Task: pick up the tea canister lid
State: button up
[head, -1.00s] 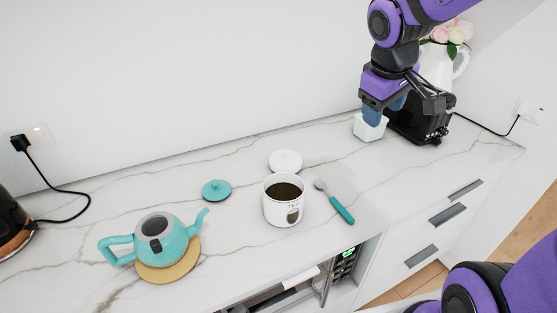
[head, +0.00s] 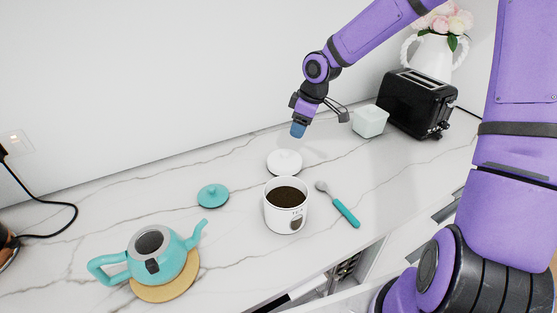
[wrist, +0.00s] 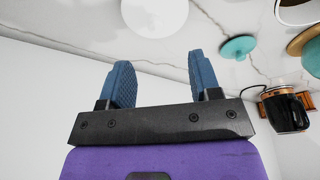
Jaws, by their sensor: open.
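The white round tea canister lid (head: 285,161) lies flat on the marble counter behind the tea canister. It also shows in the wrist view (wrist: 154,14) at the top, beyond my fingertips. The white tea canister (head: 286,208) is open and full of dark tea. My gripper (head: 298,131) is above and slightly behind the lid, apart from it. In the wrist view its two blue fingers (wrist: 163,78) are spread with nothing between them.
A teal teapot (head: 158,252) sits on a round wooden trivet (head: 186,283) at left. Its teal lid (head: 213,195) lies near the canister. A teal-handled spoon (head: 344,210) is at right. A white box (head: 370,121) and black toaster (head: 418,101) stand behind right.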

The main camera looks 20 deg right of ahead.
jog(key=w, duration=0.1)
send_over(285, 152)
jog(key=s+d, duration=0.1)
jog(key=d, duration=0.1)
jog(key=f, duration=0.4)
jog(key=shift+s+a+f, duration=0.2)
jog(key=shift+a+f, duration=0.05)
jog(key=shift+f, duration=0.1)
jog(key=shift+w+x, duration=0.2)
jog(key=shift+x, duration=2.95)
jog(key=shift+d, duration=0.15)
jog(key=shift+c, duration=0.2)
grip_shut()
